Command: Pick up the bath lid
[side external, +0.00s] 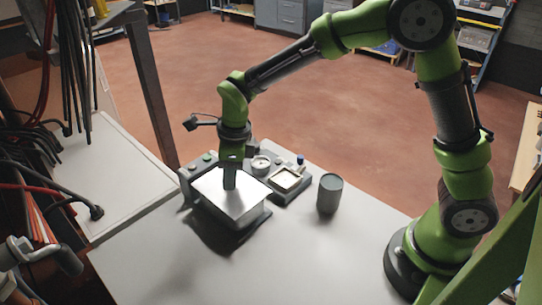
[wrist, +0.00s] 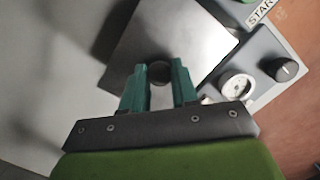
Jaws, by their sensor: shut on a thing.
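The bath lid (side external: 245,205) is a flat, light metal plate on top of the boxy bath unit (side external: 197,165) on the grey table. In the wrist view the lid (wrist: 170,40) is a grey square with a round dark knob (wrist: 159,72). My gripper (side external: 230,186) points down over the lid. In the wrist view my gripper (wrist: 159,80) has its green fingers on either side of the knob, shut on it. The side view does not clearly show whether the lid touches the unit beneath.
A small tray device (side external: 287,181) and a round dial (side external: 261,165) stand right of the bath. A dark grey cylinder (side external: 329,193) stands further right. A control panel with a START label (wrist: 262,12) borders the lid. The table's front (side external: 170,270) is clear.

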